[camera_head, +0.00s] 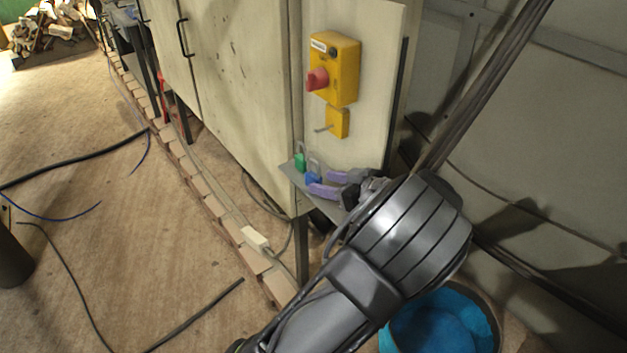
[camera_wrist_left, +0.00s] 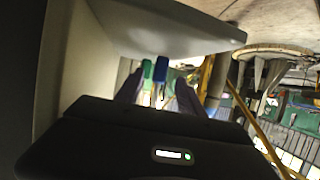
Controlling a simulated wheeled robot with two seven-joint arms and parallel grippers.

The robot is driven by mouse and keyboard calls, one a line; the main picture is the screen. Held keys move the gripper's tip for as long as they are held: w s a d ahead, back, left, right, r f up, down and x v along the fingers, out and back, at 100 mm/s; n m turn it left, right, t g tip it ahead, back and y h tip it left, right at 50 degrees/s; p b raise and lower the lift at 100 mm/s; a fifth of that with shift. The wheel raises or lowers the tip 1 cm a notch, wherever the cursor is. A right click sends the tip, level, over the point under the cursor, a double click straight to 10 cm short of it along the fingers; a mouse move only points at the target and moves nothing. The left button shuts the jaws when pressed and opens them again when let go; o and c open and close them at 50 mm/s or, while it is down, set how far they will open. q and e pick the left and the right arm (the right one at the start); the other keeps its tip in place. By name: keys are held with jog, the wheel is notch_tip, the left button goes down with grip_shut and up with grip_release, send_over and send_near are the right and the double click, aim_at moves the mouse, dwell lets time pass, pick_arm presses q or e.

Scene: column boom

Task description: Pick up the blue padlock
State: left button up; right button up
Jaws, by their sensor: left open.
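The blue padlock (camera_head: 312,179) sits on the small grey shelf (camera_head: 290,172) on the cabinet's end, its pale shackle upward. In the left wrist view the blue padlock (camera_wrist_left: 161,67) appears just beyond and between the finger tips. A green padlock (camera_head: 299,161) is close beside it, and also shows in the wrist view (camera_wrist_left: 147,68). My left gripper (camera_head: 319,182) is open, its purple-padded fingers at the blue padlock; the wrist view (camera_wrist_left: 158,80) shows a gap between them. Whether either finger touches the padlock cannot be told. My right gripper is not in view.
A yellow switch box (camera_head: 345,68) with a red knob and a smaller yellow piece (camera_head: 339,122) are above the shelf on the cabinet panel. A blue-lined bucket (camera_head: 482,320) stands below my arm. Cables (camera_head: 75,160) lie across the floor.

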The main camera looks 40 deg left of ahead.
aim_at(320, 182)
pick_arm(q)
jog(key=x, duration=0.4)
jog(key=shift+w+a+f+p, duration=0.1)
jog(key=shift+a+f+p, duration=0.15)
jog(key=shift+a+p, duration=0.05)
jog(key=shift+c, duration=0.3)
grip_shut()
dwell(0.5)
